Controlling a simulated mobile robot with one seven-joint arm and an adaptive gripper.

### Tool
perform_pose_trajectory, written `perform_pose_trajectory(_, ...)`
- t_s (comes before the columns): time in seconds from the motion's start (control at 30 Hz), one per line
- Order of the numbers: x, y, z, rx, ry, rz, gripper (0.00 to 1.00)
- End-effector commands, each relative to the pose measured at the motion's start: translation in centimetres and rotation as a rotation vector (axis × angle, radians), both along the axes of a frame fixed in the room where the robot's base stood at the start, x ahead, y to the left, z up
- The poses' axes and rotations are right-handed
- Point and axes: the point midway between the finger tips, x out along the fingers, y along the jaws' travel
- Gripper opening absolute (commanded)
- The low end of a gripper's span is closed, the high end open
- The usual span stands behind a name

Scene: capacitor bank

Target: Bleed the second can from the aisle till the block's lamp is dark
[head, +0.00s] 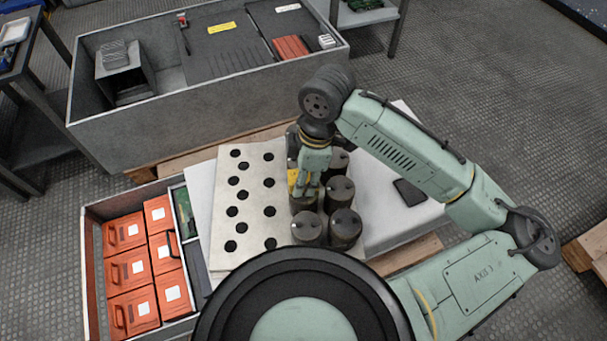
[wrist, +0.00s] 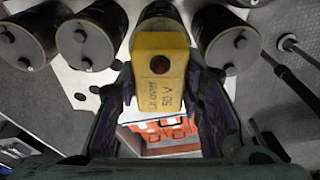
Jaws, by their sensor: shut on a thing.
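My gripper (head: 308,187) points down over the left row of dark cans on the pale plate. It is shut on a yellow block (wrist: 161,48), whose edge shows at the gripper's left in the head view (head: 293,179). The block is marked 50 V and has a round dark red lamp (wrist: 160,65) with no clear glow. A can (wrist: 160,12) is partly hidden behind the block, with another can (wrist: 230,42) to its right and a can (wrist: 90,42) to its left. I cannot tell whether the block touches the terminals. The front-left can (head: 307,229) stands clear of my gripper.
A perforated plate (head: 233,228) lies left of the cans. A crate (head: 92,250) of orange modules (head: 128,268) stands further left. A grey bin (head: 150,138) is behind. A pale board with a dark pad (head: 409,192) lies right, partly under my arm.

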Motion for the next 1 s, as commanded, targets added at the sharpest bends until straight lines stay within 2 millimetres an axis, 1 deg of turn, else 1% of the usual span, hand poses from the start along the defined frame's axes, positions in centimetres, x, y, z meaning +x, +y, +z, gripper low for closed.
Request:
perform_pose_trajectory(0.7,0.0,0.0,-1.4,-0.001,-0.001,0.0,0.0)
perform_pose_trajectory(1.0,0.0,0.0,-1.5,-0.001,-0.001,0.0,0.0)
